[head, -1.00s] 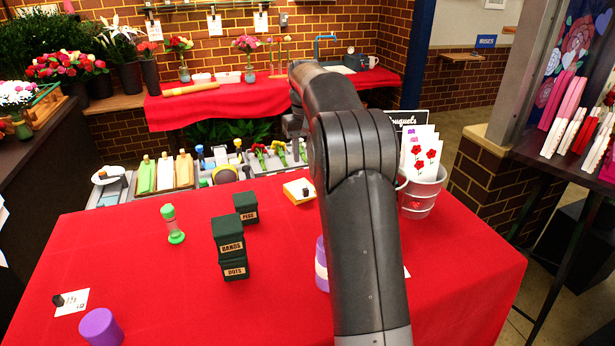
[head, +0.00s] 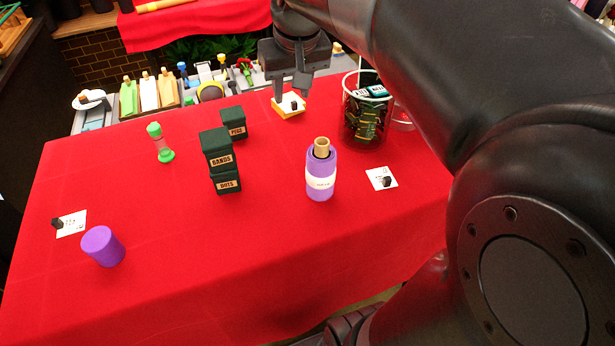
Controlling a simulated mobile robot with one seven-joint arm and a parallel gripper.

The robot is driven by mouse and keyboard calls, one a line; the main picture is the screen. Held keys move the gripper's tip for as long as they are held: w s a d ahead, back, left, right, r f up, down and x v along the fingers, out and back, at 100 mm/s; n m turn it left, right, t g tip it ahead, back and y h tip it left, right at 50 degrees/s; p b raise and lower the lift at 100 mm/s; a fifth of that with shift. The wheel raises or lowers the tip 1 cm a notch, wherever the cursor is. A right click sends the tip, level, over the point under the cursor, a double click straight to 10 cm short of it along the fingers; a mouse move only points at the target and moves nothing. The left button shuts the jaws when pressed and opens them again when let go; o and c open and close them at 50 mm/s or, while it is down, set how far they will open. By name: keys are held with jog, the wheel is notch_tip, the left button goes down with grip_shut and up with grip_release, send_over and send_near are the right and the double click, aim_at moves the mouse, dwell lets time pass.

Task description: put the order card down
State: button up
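A white card (head: 382,175) with a small black block on it lies at the right of the red table. Another white card (head: 73,226) with a black block lies at the left. A yellow-and-white pad (head: 287,112) with a black block on it sits near the table's far edge. I cannot tell which of these is the order card. My gripper (head: 291,90) points down over the far edge, just above the pad in the picture. Its two fingers stand apart, and no card shows between them. Whether it touches the pad is unclear.
Stacked dark green boxes (head: 222,162), a green-capped sandglass (head: 160,143), a purple bottle (head: 320,172) and a purple cylinder (head: 103,246) stand on the table (head: 200,275). A clear container (head: 366,125) stands at the back right. The front middle is clear.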

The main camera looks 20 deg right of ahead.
jog(key=s+a+f+t, duration=0.1)
jog(key=s+f, duration=0.3)
jog(key=s, duration=0.4)
jog(key=s+a+f+t, duration=0.1)
jog(key=s+a+f, duration=0.1)
jog(key=s, duration=0.6)
jog(key=shift+s+f, duration=0.25)
jog(key=shift+f, duration=0.65)
jog(key=shift+o, duration=0.5)
jog(key=shift+w, duration=0.1)
jog(key=w+d+r, duration=0.2)
jog(key=w+r, duration=0.1)
jog(key=w, duration=0.7)
send_near(295, 103)
jog(key=shift+g, duration=0.4)
jog(key=shift+w+x, duration=0.2)
jog(key=shift+x, duration=2.05)
jog(key=shift+w+x, duration=0.15)
jog(key=shift+x, duration=2.1)
